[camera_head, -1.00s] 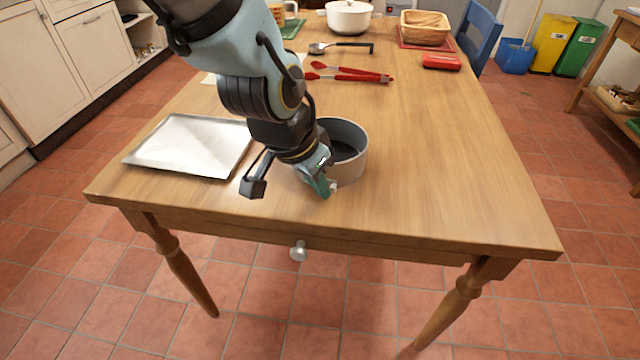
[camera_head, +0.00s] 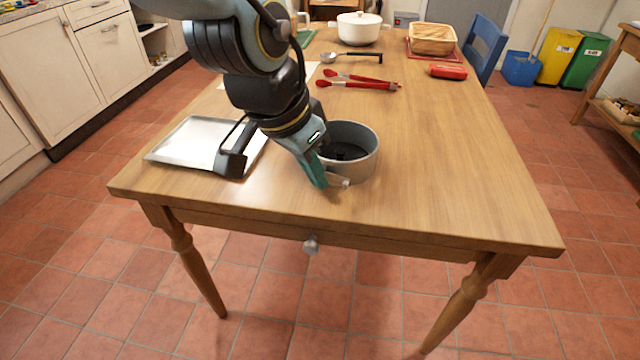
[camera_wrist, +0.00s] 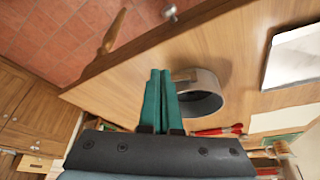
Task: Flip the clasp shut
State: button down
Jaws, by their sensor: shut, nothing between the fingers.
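A grey round pan (camera_head: 365,165) stands on the wooden table near its front edge. It also shows in the wrist view (camera_wrist: 212,103). Its pale metal clasp (camera_head: 338,180) is on the front left of the wall, right beside my fingertips. In the wrist view the clasp (camera_wrist: 184,76) lies just right of the teal fingers. My gripper (camera_head: 319,180) is shut and empty, low at the pan's front left; the fingers are together in the wrist view (camera_wrist: 160,76). I cannot tell whether the fingers touch the clasp, or how far it stands from the wall.
A metal tray (camera_head: 190,145) lies left of the pan, partly behind my arm. Red tongs (camera_head: 360,82), a ladle (camera_head: 350,58), a red case (camera_head: 448,72) and a white pot (camera_head: 358,28) are farther back. The table's right side (camera_head: 460,170) is clear.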

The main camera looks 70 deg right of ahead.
jog(key=shift+v, duration=1.15)
jog(key=shift+s, duration=0.1)
